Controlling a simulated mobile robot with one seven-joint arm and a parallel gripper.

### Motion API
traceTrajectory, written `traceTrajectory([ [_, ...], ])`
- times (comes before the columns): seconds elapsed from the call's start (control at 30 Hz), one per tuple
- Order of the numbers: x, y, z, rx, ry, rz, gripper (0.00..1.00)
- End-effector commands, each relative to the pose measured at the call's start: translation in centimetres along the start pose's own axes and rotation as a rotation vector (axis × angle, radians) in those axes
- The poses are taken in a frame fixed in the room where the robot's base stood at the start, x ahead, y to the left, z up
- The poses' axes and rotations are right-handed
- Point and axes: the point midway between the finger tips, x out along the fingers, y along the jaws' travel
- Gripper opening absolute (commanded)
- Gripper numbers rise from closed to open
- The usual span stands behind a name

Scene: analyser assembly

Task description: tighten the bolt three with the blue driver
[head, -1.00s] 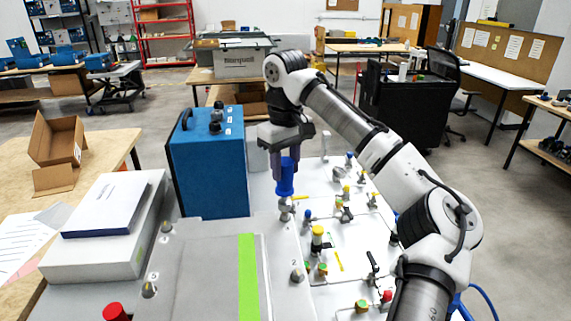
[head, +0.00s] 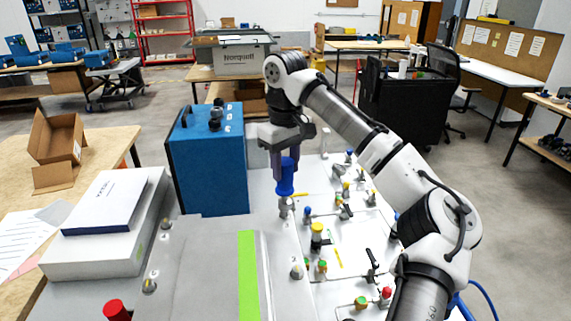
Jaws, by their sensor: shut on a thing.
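My gripper (head: 286,160) points down and is shut on the blue driver (head: 286,178), which it holds upright. The driver's lower end is directly above a grey bolt (head: 284,207) at the far right corner of the grey panel (head: 200,262); I cannot tell for certain whether the tip is seated in the bolt's head. The number beside this bolt is not readable. Another bolt (head: 297,271) stands nearer on the panel's right side. Two more bolts, a far left one (head: 165,224) and a near left one (head: 149,286), stand along its left edge.
A tall blue box (head: 210,165) stands close to the left of my gripper. A white board with valves and knobs, including a yellow-topped one (head: 317,232), lies to the right. A red knob (head: 117,310) is at the near left, and stacked white boxes (head: 105,225) are at the left.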

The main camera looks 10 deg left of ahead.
Motion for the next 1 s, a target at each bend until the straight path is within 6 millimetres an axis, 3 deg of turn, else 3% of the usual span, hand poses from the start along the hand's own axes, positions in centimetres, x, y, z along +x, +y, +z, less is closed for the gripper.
traceTrajectory([
  [1.0, 1.2, 0.0, 0.0, 0.0, 0.0, 0.0, 0.0],
])
